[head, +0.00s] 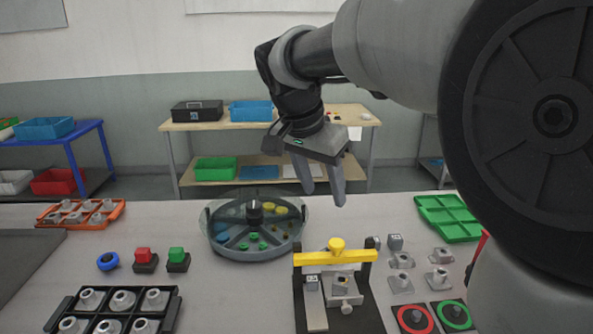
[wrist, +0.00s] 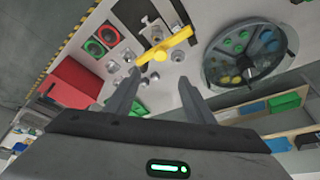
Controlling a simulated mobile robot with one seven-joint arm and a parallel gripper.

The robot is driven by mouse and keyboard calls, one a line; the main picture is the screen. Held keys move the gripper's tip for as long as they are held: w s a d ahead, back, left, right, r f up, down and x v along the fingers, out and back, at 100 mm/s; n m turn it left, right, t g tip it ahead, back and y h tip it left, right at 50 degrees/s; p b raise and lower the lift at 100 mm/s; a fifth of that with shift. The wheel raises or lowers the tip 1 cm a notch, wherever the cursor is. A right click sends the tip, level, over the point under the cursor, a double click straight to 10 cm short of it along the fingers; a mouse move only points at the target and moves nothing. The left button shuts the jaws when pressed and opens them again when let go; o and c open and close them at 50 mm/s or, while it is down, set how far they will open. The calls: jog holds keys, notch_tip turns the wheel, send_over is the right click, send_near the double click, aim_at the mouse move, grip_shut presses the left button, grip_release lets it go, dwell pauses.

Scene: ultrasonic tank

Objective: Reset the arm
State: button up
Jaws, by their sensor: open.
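My gripper (head: 322,184) hangs open and empty in the head view, above the table and behind the yellow-barred fixture. Its two fingers point down and stand apart. In the wrist view my gripper (wrist: 157,97) also shows its two fingers spread, with nothing between them. Below it are the round divided tank (head: 257,228) with a clear wall and the fixture's yellow bar (head: 310,258). The gripper touches neither. The wrist view shows the yellow bar (wrist: 166,46) just beyond the fingertips and the round tank (wrist: 272,77) to the right.
A black tray (head: 62,310) with metal parts lies front left; an orange tray (head: 107,212) sits further back. Red and green buttons (head: 144,256) stand left of the tank. A green divided tray (head: 449,219) and loose metal parts are at right. A shelf bench (head: 225,125) stands behind.

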jog(key=s+d+n+t+y+p, duration=0.1)
jog(key=s+d+n+p, duration=0.1)
jog(key=s, duration=0.8)
jog(key=s+d+n+t+y+p, duration=0.1)
jog(key=s+d+n+y+p, duration=0.1)
jog(key=s+n, duration=0.4)
jog(key=s+d+p, duration=0.1)
jog(key=s+p, duration=0.1)
jog(key=s, duration=0.3)
jog(key=shift+s+n, duration=0.15)
jog(key=shift+n, duration=0.25)
